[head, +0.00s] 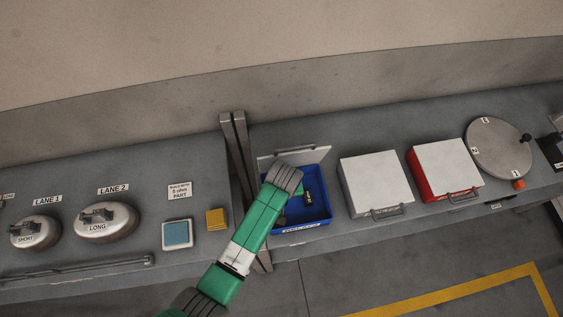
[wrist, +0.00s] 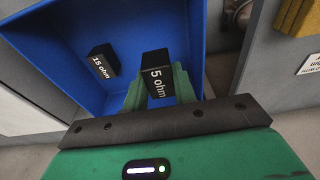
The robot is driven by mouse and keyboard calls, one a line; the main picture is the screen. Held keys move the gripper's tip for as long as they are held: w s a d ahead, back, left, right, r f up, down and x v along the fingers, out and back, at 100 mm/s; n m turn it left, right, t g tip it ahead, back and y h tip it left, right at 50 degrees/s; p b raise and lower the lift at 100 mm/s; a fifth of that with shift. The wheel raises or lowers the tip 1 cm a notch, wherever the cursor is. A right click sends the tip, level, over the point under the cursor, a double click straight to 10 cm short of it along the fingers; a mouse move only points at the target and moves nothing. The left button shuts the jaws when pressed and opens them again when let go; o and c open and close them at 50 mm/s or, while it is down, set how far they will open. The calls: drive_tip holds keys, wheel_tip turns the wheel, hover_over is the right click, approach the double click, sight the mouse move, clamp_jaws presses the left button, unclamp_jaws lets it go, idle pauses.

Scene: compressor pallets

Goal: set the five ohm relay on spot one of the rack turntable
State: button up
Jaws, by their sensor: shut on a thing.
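The black five ohm relay (wrist: 156,62), labelled "5 ohm", stands between the green fingers of my gripper (wrist: 152,88) in the wrist view. The gripper is shut on it, over the open blue bin (wrist: 62,55). I cannot tell how far the relay is above the bin floor. In the head view my arm hides most of the gripper and the relay at the blue bin (head: 312,221). The round grey rack turntable (head: 497,147) is at the far right. Its plate marked 1 (head: 515,173) is near the front edge, with no part visible on it.
A black 15 ohm relay (wrist: 104,61) lies in the bin. A white-topped box (head: 375,183) and a red box (head: 444,167) stand between bin and turntable. A grey post (head: 236,165) rises left of the bin. A dark knob (head: 525,138) stands on the turntable's right edge.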

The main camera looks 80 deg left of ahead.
drive_tip(key=shift+r, duration=2)
